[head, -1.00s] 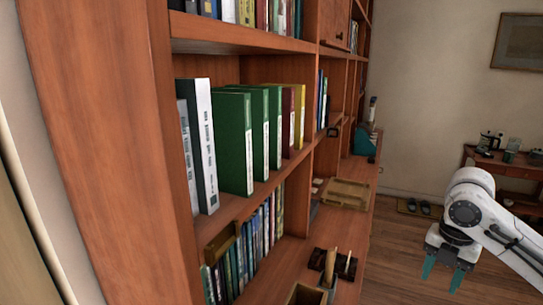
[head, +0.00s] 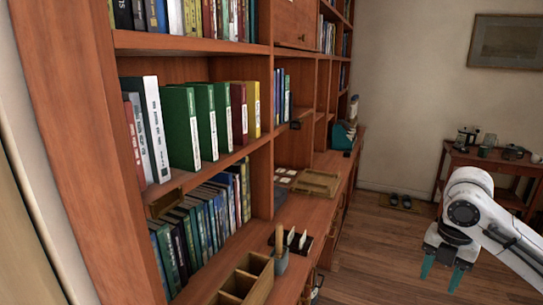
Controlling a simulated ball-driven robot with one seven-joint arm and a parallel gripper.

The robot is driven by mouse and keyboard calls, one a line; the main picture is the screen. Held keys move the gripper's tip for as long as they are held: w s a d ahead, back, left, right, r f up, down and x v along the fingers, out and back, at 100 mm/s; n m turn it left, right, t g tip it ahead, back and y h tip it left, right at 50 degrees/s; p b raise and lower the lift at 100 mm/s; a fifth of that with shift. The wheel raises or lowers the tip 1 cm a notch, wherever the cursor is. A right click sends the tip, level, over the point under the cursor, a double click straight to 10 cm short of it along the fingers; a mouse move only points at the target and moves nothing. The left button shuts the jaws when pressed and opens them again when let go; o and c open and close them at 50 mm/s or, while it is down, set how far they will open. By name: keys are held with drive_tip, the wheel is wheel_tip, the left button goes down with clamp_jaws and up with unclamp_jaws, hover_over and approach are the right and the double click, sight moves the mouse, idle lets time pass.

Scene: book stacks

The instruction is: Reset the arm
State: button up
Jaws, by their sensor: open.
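My gripper (head: 441,273) hangs at the lower right of the head view, with its two teal fingers pointing down and spread apart. Nothing is between the fingers. My white arm reaches in from the right edge and bends down at the wrist. The gripper is over the wooden floor (head: 388,243), to the right of the bookcase and apart from it.
A wooden bookcase (head: 85,150) fills the left side, with green binders (head: 181,128) on a shelf. Its desk ledge holds a divided wooden box (head: 245,283) and a shallow tray (head: 317,182). A side table (head: 497,166) stands at the back right. Open floor lies between.

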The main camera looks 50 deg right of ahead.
drive_tip(key=w+a+r+m+t, duration=0.15)
drive_tip(key=w+a, duration=0.25)
drive_tip(key=w, duration=0.5)
drive_tip(key=w+a+r+m+t, duration=0.1)
drive_tip(key=w+a+t, duration=0.2)
drive_tip(key=w, duration=0.6)
drive_tip(key=w+a+f+m+t+y, duration=0.1)
drive_tip(key=w+a+f+m, duration=0.1)
drive_tip(key=w+a, duration=0.4)
drive_tip(key=w+a+f+m+t+y, duration=0.1)
drive_tip(key=w+a+f+m+t, duration=0.2)
drive_tip(key=a, duration=0.5)
drive_tip(key=s+a+f+m+g+y, duration=0.1)
drive_tip(key=s+a+f+m+g, duration=0.3)
drive_tip(key=a+f, duration=0.65)
drive_tip(key=s+f+m+g+h, duration=0.1)
drive_tip(key=s+f+m, duration=0.1)
drive_tip(key=s+f, duration=0.3)
drive_tip(key=s+a+f+m+g+h, duration=0.1)
drive_tip(key=s+f, duration=0.4)
drive_tip(key=s, duration=0.6)
drive_tip(key=m+g+h, duration=0.1)
drive_tip(key=m, duration=0.1)
drive_tip(key=shift+s+f+m, duration=0.15)
drive_tip(key=shift+s+m, duration=0.2)
drive_tip(key=shift+s, duration=0.05)
